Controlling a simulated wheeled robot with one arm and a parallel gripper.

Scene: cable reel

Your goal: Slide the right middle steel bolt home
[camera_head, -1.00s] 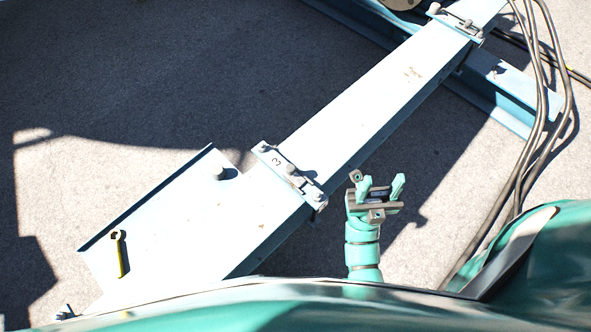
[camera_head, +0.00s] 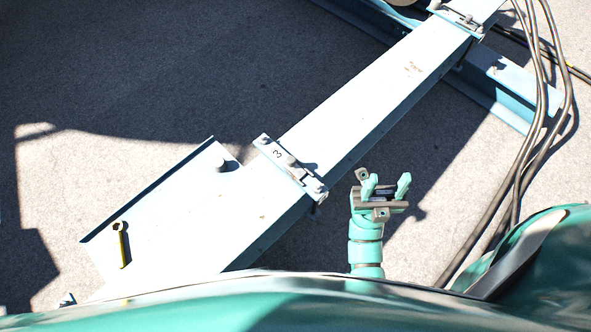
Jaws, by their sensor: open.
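A steel bolt assembly (camera_head: 291,164) sits on a cross plate marked "3", clamped across the pale blue beam (camera_head: 360,100). A second, similar bolt assembly (camera_head: 461,18) lies across the beam's far end at the top. I cannot tell which is the right middle one, nor how far either bolt is slid. My gripper (camera_head: 386,184) is open and empty, to the right of the near plate and apart from it, with its teal fingers pointing up in the picture.
A yellow-handled wrench (camera_head: 121,245) and a round knob (camera_head: 221,163) are on the wide near plate (camera_head: 180,220). Dark cables (camera_head: 525,150) run down the right side. A blue cross rail (camera_head: 500,85) passes under the beam. Concrete floor is clear around my gripper.

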